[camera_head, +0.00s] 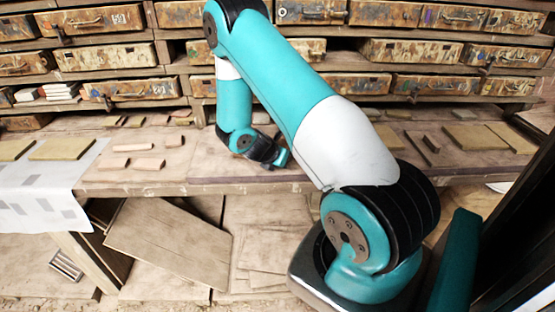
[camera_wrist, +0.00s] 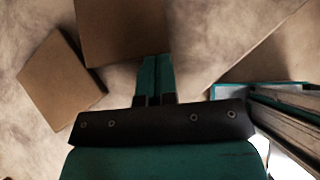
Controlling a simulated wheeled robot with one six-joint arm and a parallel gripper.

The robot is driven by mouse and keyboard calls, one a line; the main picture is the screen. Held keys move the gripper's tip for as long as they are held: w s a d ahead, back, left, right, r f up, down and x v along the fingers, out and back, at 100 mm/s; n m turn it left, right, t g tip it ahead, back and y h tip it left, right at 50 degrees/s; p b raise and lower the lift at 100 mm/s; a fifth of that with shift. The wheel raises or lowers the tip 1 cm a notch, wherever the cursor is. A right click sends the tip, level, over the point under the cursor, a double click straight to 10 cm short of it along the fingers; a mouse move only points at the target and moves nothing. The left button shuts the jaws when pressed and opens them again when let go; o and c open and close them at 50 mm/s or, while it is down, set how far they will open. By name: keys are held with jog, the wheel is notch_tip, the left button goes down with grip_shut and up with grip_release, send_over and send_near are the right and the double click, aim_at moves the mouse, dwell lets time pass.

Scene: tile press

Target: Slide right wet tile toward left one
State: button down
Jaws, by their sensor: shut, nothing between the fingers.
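In the wrist view, two flat brown tiles lie on a pale, stained surface. The left tile (camera_wrist: 60,82) is turned at an angle. I cannot match these two tiles in the head view.
Several small blocks (camera_head: 146,164) lie on the bench left of my gripper. Flat yellowish slabs (camera_head: 60,148) lie at the far left, near a white cloth (camera_head: 40,190). More slabs (camera_head: 475,137) lie at the right. Shelves of worn drawers (camera_head: 130,88) stand behind.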

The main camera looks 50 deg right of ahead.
jog(key=shift+w+d, duration=0.1)
jog(key=shift+d, duration=1)
jog(key=a+p, duration=0.1)
jog(key=a, duration=0.3)
jog(key=shift+a+r, duration=0.15)
jog(key=shift+a, duration=0.2)
jog(key=b+v, duration=0.2)
jog(key=v, duration=0.7)
jog(key=shift+r, duration=0.25)
jog(key=shift+a, duration=0.1)
